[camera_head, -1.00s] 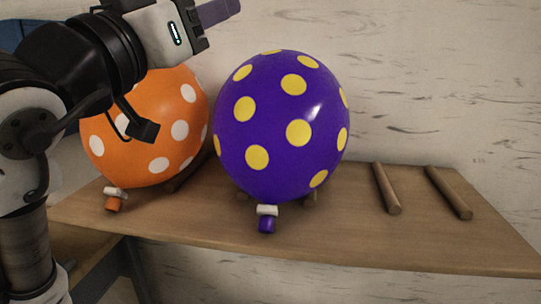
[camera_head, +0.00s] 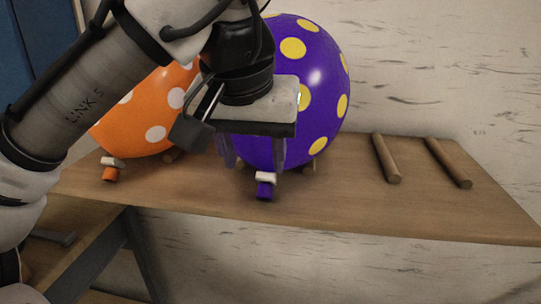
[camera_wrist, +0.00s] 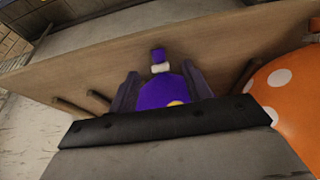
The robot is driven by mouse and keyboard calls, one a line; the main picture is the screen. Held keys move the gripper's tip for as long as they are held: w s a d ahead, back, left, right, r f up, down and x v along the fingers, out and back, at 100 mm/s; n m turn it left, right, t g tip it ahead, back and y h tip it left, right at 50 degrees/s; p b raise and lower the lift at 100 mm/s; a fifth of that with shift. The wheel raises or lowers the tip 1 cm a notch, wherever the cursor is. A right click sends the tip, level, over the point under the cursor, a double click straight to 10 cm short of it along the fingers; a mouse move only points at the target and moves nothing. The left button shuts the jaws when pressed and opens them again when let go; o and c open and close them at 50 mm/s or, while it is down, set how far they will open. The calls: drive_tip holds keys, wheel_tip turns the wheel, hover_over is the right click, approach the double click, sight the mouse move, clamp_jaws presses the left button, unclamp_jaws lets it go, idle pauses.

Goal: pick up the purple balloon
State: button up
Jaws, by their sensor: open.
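The purple balloon (camera_head: 318,85) with yellow dots sits on the wooden shelf (camera_head: 330,210), its white-clipped neck (camera_head: 265,182) pointing toward the front edge. My gripper (camera_head: 254,158) is open and points down in front of the balloon, hiding its lower left part. In the wrist view, the fingers (camera_wrist: 160,72) stand on either side of the purple balloon (camera_wrist: 158,95), with its clip and neck just beyond the fingertips. I cannot tell whether either finger touches it.
An orange balloon (camera_head: 140,120) with white dots sits close on the left, partly behind my arm. Two bare wooden pegs (camera_head: 386,158) (camera_head: 448,163) lie on the right part of the shelf. A pale wall (camera_head: 440,70) stands behind. The shelf's right end is otherwise clear.

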sight(264, 192)
drive_tip(key=shift+d+p+x, duration=0.15)
drive_tip(key=shift+p+x, duration=0.2)
drive_tip(key=shift+x, duration=1.9)
drive_tip(key=shift+d+p+x, duration=0.2)
drive_tip(key=shift+p+x, duration=0.15)
drive_tip(key=shift+x, duration=1.9)
drive_tip(key=shift+w+r, duration=0.15)
drive_tip(key=shift+c, duration=0.3)
drive_tip(key=c, duration=0.8)
